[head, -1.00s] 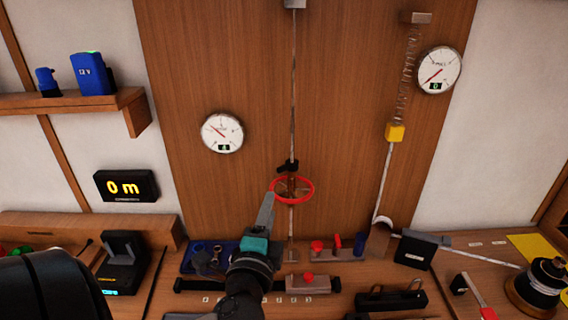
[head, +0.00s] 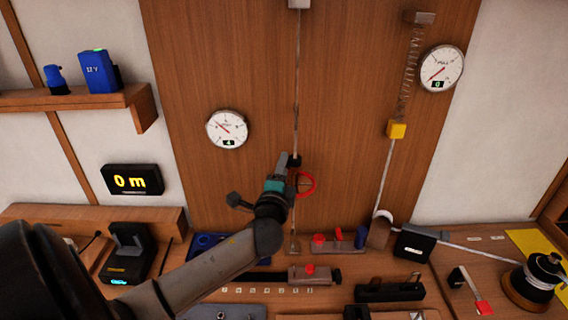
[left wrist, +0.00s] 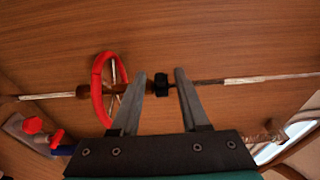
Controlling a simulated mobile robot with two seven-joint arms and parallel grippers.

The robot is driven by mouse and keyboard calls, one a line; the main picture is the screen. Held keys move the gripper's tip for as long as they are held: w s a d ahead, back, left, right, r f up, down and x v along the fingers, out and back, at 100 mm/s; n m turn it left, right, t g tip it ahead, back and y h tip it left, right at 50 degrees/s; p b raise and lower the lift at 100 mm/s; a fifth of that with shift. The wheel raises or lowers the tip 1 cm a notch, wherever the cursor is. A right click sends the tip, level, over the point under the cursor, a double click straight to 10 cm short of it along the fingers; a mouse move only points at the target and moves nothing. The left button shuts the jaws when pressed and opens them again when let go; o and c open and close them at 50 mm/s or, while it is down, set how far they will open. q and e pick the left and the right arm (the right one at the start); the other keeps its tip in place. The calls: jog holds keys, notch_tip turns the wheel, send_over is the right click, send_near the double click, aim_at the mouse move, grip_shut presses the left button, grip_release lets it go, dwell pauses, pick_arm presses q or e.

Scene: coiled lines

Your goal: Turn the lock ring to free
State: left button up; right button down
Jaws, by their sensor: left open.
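A vertical line runs down the wooden panel through a red handwheel (head: 306,184). Just above the wheel on the line is a small black collar (head: 294,160), which looks like the lock ring. My left gripper (head: 286,163) is at the collar, partly covering it and the wheel's left side. In the left wrist view the black collar (left wrist: 161,84) lies between the two open fingertips (left wrist: 157,82), with a gap to each. The red wheel (left wrist: 97,90) is just left of the left finger. My right gripper is not in view.
A round gauge (head: 227,129) hangs left of the line, another (head: 441,67) at upper right near a spring and yellow block (head: 397,129). A display (head: 132,180) reads 0 m. Tools, a blue tray and a black spool (head: 541,273) crowd the bench below.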

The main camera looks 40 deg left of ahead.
pick_arm(q)
jog(key=shift+w+a, duration=0.35)
jog(key=shift+w, duration=0.25)
grip_shut()
